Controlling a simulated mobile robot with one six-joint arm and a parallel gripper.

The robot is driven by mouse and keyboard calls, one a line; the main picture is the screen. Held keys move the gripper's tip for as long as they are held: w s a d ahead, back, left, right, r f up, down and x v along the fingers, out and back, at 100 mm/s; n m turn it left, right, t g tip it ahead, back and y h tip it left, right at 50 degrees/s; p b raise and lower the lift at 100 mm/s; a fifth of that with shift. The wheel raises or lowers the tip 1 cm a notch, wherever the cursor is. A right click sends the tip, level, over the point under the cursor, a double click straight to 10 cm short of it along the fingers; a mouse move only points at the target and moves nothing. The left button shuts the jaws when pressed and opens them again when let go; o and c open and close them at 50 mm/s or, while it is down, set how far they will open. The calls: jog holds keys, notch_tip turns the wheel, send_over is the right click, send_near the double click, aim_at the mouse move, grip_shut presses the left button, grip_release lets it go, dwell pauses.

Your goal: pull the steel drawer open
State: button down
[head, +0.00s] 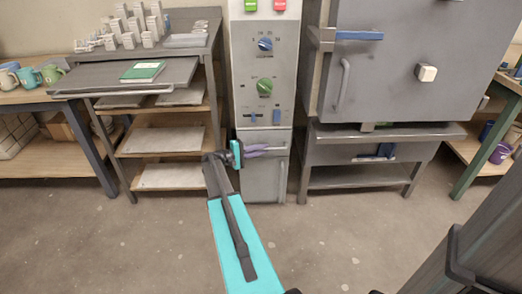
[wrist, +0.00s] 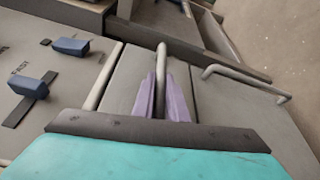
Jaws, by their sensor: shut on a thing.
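The steel drawer (head: 245,137) is a plain grey front in the narrow cabinet, just below the control panel. In the wrist view its front (wrist: 130,73) lies between the panel and the lower door. My gripper (head: 264,149) has purple fingers and is at this drawer front. In the wrist view my gripper (wrist: 165,82) is shut on the drawer's pale bar handle (wrist: 162,52), with a finger on each side. The fingers hide part of the handle. I cannot tell whether the drawer stands slightly out.
The control panel (head: 282,85) with knobs and blue switches is above. A lower door (head: 263,182) with its own handle (wrist: 245,83) is below. A grey kiln-like box (head: 400,80) stands right. A dark worktop with a green book (head: 143,70) juts out left. Floor in front is clear.

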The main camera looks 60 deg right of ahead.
jog(key=s+a+b, duration=0.1)
jog(key=s+a, duration=1.1)
jog(key=a, duration=0.5)
jog(key=shift+b, duration=0.35)
jog(key=c, duration=1.8)
grip_release()
jog(key=shift+o, duration=0.2)
jog(key=shift+w, duration=0.1)
jog(key=p+v, duration=0.2)
jog(key=v, duration=1.1)
jog(key=shift+a, duration=0.25)
jog(key=shift+w+f, duration=0.1)
